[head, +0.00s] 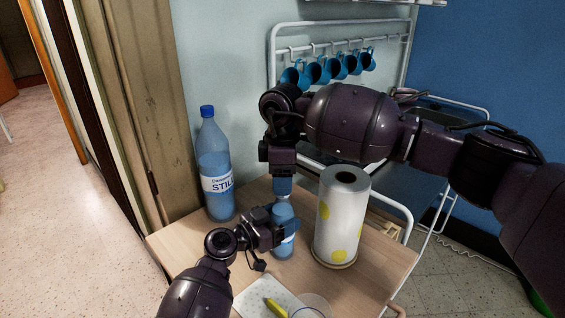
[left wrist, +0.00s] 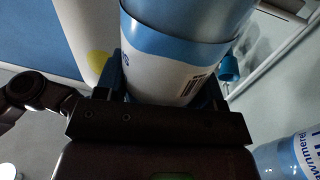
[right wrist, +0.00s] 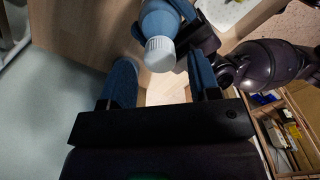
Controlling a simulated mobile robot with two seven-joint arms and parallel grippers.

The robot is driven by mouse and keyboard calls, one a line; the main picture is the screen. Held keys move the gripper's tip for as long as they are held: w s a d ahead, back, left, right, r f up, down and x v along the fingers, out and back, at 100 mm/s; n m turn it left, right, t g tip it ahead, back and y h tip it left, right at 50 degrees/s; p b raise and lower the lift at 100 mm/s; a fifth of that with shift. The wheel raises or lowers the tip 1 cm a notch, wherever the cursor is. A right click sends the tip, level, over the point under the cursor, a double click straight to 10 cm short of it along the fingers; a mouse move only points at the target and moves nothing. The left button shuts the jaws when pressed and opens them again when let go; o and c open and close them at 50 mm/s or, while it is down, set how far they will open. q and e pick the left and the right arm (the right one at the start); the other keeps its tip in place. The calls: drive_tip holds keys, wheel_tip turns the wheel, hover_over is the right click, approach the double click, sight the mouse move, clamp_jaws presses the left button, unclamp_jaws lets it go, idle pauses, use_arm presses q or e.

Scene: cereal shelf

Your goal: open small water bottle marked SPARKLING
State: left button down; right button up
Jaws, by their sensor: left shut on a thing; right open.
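The small blue water bottle (head: 283,246) stands upright on the wooden table, in the middle of the head view. My left gripper (head: 278,226) is shut around its body; in the left wrist view the bottle (left wrist: 165,65) and part of its label show between the fingers. The word SPARKLING cannot be read. My right gripper (head: 283,188) is above the bottle and points down, open. In the right wrist view the white ridged cap (right wrist: 160,54) is on the bottle and lies slightly beyond the gap between the blue fingers (right wrist: 160,82). I see no contact with the cap.
A tall bottle marked STILL (head: 214,165) stands at the left on the table (head: 385,265). A paper towel roll (head: 340,225) stands close to the right of the small bottle. A yellow marker (head: 275,308) lies on a notepad at the front, beside a glass. Blue mugs (head: 321,72) hang behind.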

drive_tip(key=shift+f, duration=0.95)
drive_tip(key=c, duration=1)
